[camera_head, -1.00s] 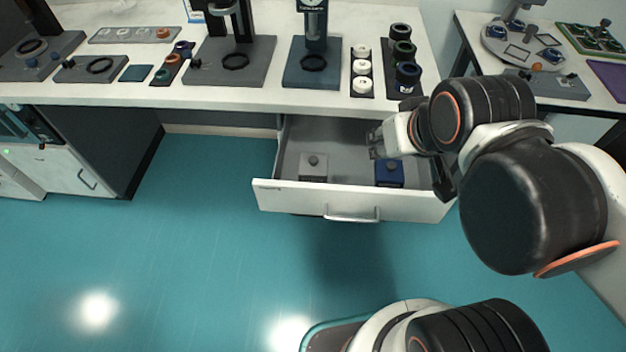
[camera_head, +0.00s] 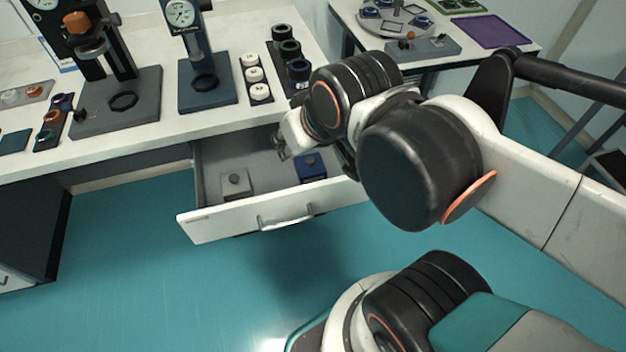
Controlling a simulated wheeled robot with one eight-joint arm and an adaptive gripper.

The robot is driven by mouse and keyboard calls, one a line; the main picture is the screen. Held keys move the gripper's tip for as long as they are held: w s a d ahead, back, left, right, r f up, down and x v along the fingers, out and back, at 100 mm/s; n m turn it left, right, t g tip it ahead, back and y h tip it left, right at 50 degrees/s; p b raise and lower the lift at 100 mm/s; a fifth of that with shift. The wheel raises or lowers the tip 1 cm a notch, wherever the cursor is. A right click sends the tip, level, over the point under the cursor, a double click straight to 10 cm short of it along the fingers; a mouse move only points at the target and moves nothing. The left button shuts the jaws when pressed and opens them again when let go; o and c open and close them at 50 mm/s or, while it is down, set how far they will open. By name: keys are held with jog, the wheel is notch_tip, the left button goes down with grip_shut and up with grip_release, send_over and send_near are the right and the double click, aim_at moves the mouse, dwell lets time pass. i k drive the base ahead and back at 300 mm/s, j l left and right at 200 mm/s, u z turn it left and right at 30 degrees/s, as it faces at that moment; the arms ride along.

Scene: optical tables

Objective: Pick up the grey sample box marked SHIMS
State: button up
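The grey sample box (camera_head: 236,185) with a dark round knob on top sits in the left part of the open drawer (camera_head: 203,222). Any marking on it is too small to read. A blue box (camera_head: 312,168) with a dark knob sits in the drawer to its right. My gripper (camera_head: 280,148) is above the drawer, between the two boxes and towards the back, apart from the grey box. The fingers are small and partly turned away, so I cannot tell their opening. Nothing is visibly held.
The white table (camera_head: 155,139) stands above the drawer, its front edge close behind my gripper. It bears two gauge stands, a dark one (camera_head: 117,100) and a blue one (camera_head: 206,92), and racks of white and dark rings.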

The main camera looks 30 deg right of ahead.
aim_at(233, 198)
jog(key=u, duration=0.25)
jog(key=l+u, duration=0.3)
jog(key=k+l+u, duration=0.15)
jog(key=l+u, duration=0.15)
jog(key=k+l+u, duration=0.1)
jog(key=l+u, duration=0.15)
jog(key=l, duration=0.2)
jog(key=k+l, duration=0.15)
jog(key=l, duration=0.25)
jog(key=k+l+u, duration=0.1)
jog(key=l, duration=0.3)
jog(key=k+l, duration=0.25)
jog(key=k+l+u, duration=0.1)
jog(key=l, duration=0.4)
jog(key=k+l, duration=0.3)
jog(key=l+u, duration=0.05)
jog(key=l, duration=0.05)
